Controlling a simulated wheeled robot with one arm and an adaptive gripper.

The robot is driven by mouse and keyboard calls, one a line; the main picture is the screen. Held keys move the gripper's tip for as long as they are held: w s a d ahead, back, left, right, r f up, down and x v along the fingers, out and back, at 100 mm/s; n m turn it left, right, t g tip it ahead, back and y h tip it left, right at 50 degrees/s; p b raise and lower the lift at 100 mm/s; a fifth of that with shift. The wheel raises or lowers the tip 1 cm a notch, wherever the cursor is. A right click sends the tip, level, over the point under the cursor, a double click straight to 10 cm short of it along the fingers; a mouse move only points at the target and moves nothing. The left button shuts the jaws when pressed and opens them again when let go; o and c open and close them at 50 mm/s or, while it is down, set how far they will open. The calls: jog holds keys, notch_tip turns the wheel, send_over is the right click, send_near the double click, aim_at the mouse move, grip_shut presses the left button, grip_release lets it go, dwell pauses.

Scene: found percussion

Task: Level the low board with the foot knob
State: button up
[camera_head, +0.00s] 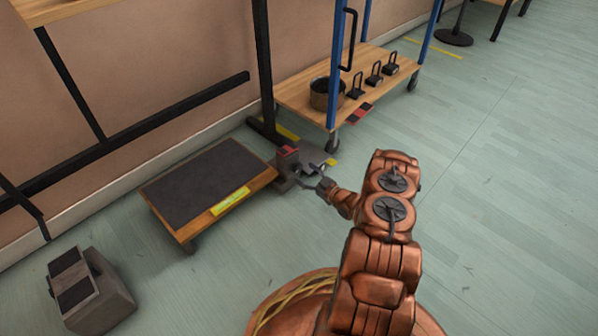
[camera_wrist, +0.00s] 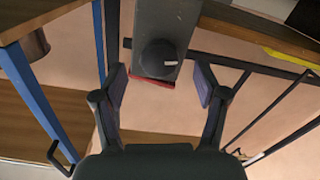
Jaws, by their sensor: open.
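The low board (camera_head: 205,178) has a dark top, a wooden edge and a yellow-green label (camera_head: 230,201) on its front side. I cannot tell its tilt by eye. At its right end stands a small grey block with a red top (camera_head: 288,153). In the wrist view, a round black foot knob (camera_wrist: 158,54) sits on the face of a grey block with a red edge. My gripper (camera_head: 316,170) is beside this block, on its right. In the wrist view my gripper (camera_wrist: 160,88) has its fingers apart, one on each side of the knob and short of it, with nothing between the pads.
A wooden cart (camera_head: 300,92) with blue posts stands behind, holding a dark pot (camera_head: 324,94) and several black weights with handles (camera_head: 373,75). A black upright post (camera_head: 264,70) rises behind the block. A grey box (camera_head: 92,290) is at lower left. Floor at right is clear.

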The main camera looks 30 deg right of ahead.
aim_at(300, 169)
jog(key=shift+b+x, duration=0.75)
jog(key=shift+x, duration=1.4)
jog(key=shift+d, duration=0.1)
jog(key=c, duration=1.2)
